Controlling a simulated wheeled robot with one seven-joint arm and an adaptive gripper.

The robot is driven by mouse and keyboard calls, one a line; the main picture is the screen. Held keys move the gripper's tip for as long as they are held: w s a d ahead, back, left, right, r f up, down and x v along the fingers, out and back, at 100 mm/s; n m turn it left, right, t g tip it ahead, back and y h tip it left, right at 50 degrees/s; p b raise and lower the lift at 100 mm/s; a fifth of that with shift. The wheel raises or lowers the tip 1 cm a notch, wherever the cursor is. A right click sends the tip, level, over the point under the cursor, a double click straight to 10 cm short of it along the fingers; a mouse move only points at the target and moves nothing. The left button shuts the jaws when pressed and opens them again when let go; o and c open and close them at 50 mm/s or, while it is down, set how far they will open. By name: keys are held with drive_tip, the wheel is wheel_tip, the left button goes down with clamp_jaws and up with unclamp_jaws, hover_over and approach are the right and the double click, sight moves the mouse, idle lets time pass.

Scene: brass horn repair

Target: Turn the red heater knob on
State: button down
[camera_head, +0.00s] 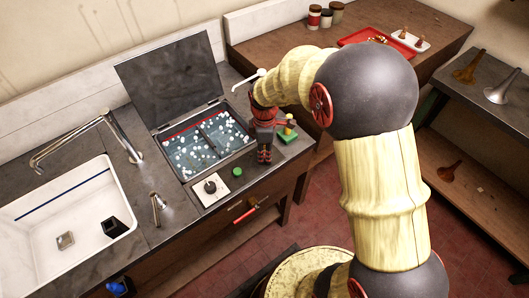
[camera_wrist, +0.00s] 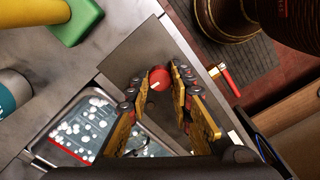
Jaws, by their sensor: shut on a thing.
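The red knob (camera_wrist: 159,78) is a small round red piece between my fingertips in the wrist view. My gripper (camera_wrist: 158,84) is shut on it, with one finger on each side. In the head view my gripper (camera_head: 265,154) points down at the counter, right of the open bath (camera_head: 182,176); the knob is hidden there behind my fingers. Whether the knob is turned cannot be told.
A yellow piece on a green base (camera_head: 287,136) stands close right of my gripper. A green button (camera_head: 237,172) and a white plate with a black knob (camera_head: 198,198) lie in front of the bath. A red handle (camera_head: 246,215) juts from the counter front. The sink (camera_head: 30,262) is left.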

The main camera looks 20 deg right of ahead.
drive_tip(key=m+p, duration=0.2)
drive_tip(key=m, duration=0.2)
drive_tip(key=shift+r+p, duration=0.15)
drive_tip(key=shift+p, duration=0.15)
drive_tip(key=m+p, duration=0.2)
drive_tip(key=m, duration=0.3)
drive_tip(key=m+p, duration=0.1)
drive_tip(key=m, duration=0.3)
drive_tip(key=shift+m+p, duration=0.65)
drive_tip(key=shift+m, duration=1.45)
drive_tip(key=c, duration=1.6)
unclamp_jaws()
drive_tip(key=shift+d, duration=0.1)
drive_tip(key=shift+w, duration=0.1)
